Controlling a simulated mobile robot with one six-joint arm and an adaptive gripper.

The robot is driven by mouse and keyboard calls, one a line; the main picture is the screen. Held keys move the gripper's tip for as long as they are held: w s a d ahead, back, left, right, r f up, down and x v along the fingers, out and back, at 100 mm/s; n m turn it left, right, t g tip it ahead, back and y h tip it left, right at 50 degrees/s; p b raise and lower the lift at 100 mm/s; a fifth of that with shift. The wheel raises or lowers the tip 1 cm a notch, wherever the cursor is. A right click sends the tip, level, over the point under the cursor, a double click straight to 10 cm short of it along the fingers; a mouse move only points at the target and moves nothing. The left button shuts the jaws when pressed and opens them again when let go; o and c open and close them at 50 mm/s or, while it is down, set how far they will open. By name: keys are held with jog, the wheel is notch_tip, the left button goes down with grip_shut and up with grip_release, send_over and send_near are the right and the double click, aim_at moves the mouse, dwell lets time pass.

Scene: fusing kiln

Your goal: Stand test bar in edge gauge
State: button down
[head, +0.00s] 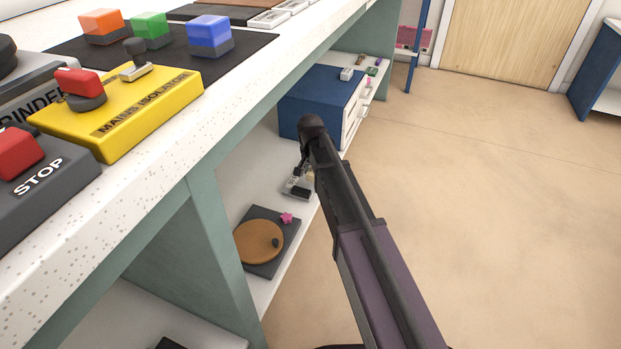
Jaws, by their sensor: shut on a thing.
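My arm reaches over the lower shelf, and my gripper (304,175) points down there, small and partly hidden behind my own arm. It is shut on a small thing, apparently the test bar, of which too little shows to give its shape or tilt. Right below the gripper, a small grey block with a dark part (297,188), possibly the edge gauge, sits near the shelf's front edge. I cannot tell whether the held thing touches it or stands in it.
A blue drawer cabinet (318,92) stands behind, with small items on top. Nearer is a dark plate with an orange disc (258,242) and a pink star-shaped knob (287,218). The speckled worktop (190,130) overhangs the shelf at left. It carries a yellow isolator box (135,110). Open floor lies right.

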aim_at(308, 183)
jog(key=shift+w+a, duration=0.15)
jog(key=shift+a, duration=0.05)
jog(key=shift+w+a+f, duration=0.1)
jog(key=shift+w+a, duration=0.2)
jog(key=shift+a, duration=0.05)
jog(key=shift+w+a+f, duration=0.15)
jog(key=shift+a, duration=0.1)
jog(key=shift+d+f+b, duration=0.1)
jog(key=shift+f+b, duration=1.5)
jog(key=shift+b, duration=0.2)
jog(key=shift+f, duration=0.2)
jog(key=shift+c, duration=1.7)
grip_release()
jog(key=shift+r, duration=0.2)
notch_tip(308, 183, up, 12)
jog(key=s+p, duration=0.1)
jog(key=p, duration=1.1)
jog(key=shift+s+a, duration=0.25)
jog(key=shift+a, duration=0.05)
